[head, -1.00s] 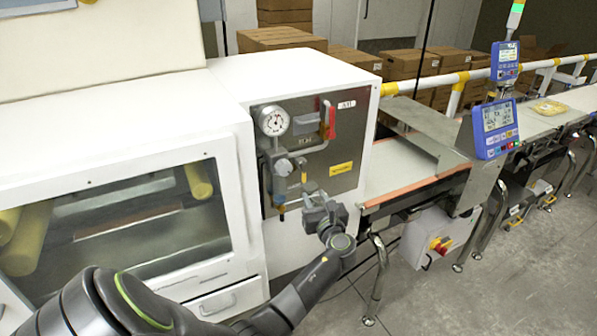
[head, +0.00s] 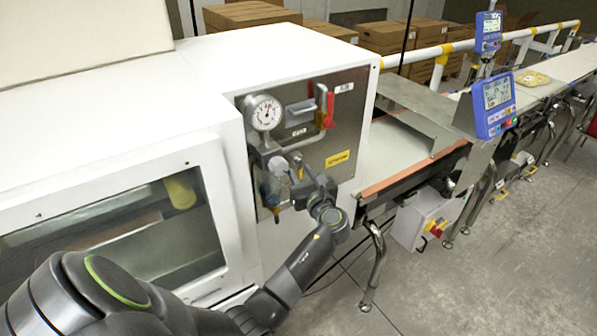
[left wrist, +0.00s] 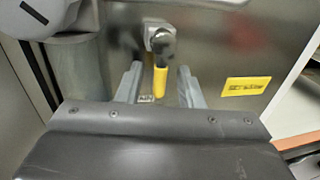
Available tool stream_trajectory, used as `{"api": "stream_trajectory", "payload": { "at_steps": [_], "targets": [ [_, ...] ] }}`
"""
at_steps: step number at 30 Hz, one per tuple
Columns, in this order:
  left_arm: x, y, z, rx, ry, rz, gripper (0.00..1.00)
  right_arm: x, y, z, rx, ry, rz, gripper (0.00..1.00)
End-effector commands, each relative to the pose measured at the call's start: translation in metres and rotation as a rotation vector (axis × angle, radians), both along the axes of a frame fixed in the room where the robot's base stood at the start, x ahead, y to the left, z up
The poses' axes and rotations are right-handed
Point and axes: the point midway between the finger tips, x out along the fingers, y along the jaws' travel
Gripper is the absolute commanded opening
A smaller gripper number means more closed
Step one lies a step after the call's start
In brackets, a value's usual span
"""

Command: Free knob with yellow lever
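The knob with the yellow lever (left wrist: 160,78) is mounted on the metal panel, its yellow handle hanging down from a grey fitting. In the head view the lever (head: 299,172) is small and partly covered by my gripper. My left gripper (left wrist: 158,84) is open, one finger on each side of the yellow handle, with visible gaps and nothing clamped. In the head view, my left gripper (head: 308,184) is close in front of the lower panel. My right gripper is not in view.
The panel also carries a pressure gauge (head: 264,113), a red lever (head: 325,107), a clear filter bowl (head: 276,187) left of the gripper and a yellow label (head: 338,158). A conveyor belt (head: 387,158) runs off to the right. Open floor lies at lower right.

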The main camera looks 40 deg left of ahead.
Motion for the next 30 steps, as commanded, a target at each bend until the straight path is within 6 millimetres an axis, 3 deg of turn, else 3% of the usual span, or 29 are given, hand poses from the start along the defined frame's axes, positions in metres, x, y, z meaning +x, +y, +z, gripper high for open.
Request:
{"api": "stream_trajectory", "payload": {
  "at_steps": [5, 13, 23, 30],
  "targets": [
    [0.000, 0.000, 0.000, -0.001, -0.001, 0.000, 0.34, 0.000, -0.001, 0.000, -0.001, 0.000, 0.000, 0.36],
    [0.000, 0.000, 0.000, -0.001, -0.001, 0.000, 0.01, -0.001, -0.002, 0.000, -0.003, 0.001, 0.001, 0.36],
    [0.001, 0.000, -0.001, -0.008, -0.021, 0.000, 0.00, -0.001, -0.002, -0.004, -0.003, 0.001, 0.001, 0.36],
    [0.004, -0.002, -0.004, -0.050, -0.124, 0.000, 0.00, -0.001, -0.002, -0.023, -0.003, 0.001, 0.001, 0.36]
  ]
}}
